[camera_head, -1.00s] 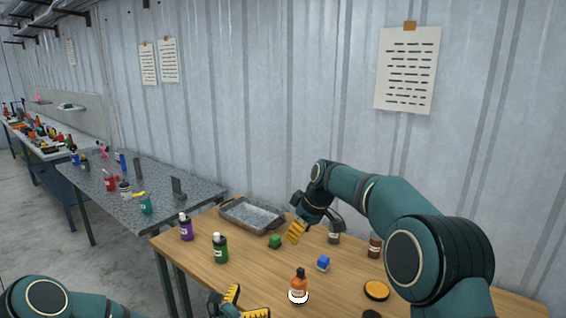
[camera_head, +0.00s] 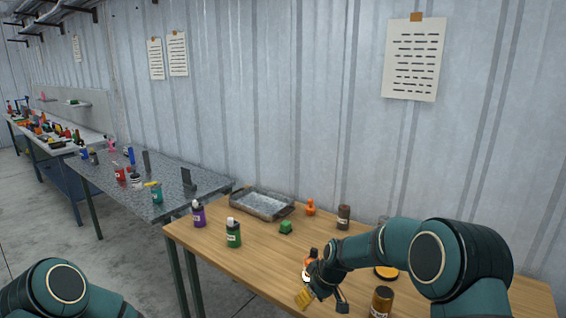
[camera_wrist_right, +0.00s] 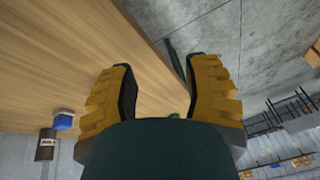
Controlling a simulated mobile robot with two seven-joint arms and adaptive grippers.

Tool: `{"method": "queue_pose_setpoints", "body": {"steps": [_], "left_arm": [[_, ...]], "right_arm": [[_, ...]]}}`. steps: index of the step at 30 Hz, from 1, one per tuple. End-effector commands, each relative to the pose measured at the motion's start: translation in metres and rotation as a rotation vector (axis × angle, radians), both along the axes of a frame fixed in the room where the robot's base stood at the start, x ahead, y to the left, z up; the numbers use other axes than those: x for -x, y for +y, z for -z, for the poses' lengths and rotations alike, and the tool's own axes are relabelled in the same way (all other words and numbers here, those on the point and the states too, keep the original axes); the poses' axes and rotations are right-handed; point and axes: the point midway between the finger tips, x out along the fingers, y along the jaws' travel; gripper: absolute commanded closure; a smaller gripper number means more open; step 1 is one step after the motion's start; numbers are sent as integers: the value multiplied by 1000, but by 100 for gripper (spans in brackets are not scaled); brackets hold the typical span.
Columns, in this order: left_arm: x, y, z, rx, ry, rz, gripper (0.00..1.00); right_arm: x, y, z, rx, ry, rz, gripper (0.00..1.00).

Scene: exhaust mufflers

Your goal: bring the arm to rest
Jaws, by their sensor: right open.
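My right gripper (camera_head: 322,302) is at the front edge of the wooden table (camera_head: 215,262), its yellow fingertips pointing down. In the right wrist view its two yellow fingers (camera_wrist_right: 160,90) stand apart with nothing held between them. Bare table, the table edge and grey floor show past them. My right arm reaches in from the right across the table. An orange bottle (camera_head: 308,258) stands behind the gripper and is partly hidden by it. My left arm shows only as a link at the lower left; its gripper is out of view.
A metal tray (camera_head: 237,207), purple bottle (camera_head: 199,216), green bottle (camera_head: 233,235), green block (camera_head: 286,227), orange item (camera_head: 310,208) and brown bottle (camera_head: 344,217) are on the table. A blue block (camera_wrist_right: 63,122) shows in the wrist view. The table's front left is clear.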

Motion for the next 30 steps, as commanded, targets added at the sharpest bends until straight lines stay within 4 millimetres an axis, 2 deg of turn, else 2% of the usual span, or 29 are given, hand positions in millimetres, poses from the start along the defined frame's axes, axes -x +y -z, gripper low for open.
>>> {"method": "queue_pose_setpoints", "body": {"steps": [1, 3, 7, 12, 15, 18, 21, 25, 30], "left_arm": [[22, 3, 21, -78, -18, 94, 5], [49, 12, 43, -191, -60, 223, 5], [85, 36, 78, -383, -171, 446, 5], [108, 68, 110, -591, -383, 697, 5], [112, 80, 120, -674, -527, 814, 5], [111, 85, 124, -726, -660, 894, 5], [110, 85, 125, -748, -761, 946, 5], [110, 84, 124, -757, -826, 972, 5], [109, 83, 123, -758, -838, 976, 5]], "right_arm": [[20, -6, 34, -7, 32, 49, 52], [45, -10, 68, -20, 62, 121, 52], [99, -16, 123, -43, 115, 253, 52], [178, -20, 175, -80, 182, 418, 52], [223, -21, 194, -102, 219, 509, 52], [259, -20, 203, -123, 247, 581, 52], [284, -20, 207, -138, 265, 632, 52], [300, -19, 207, -148, 277, 664, 52], [301, -19, 206, -149, 276, 671, 52]]}}
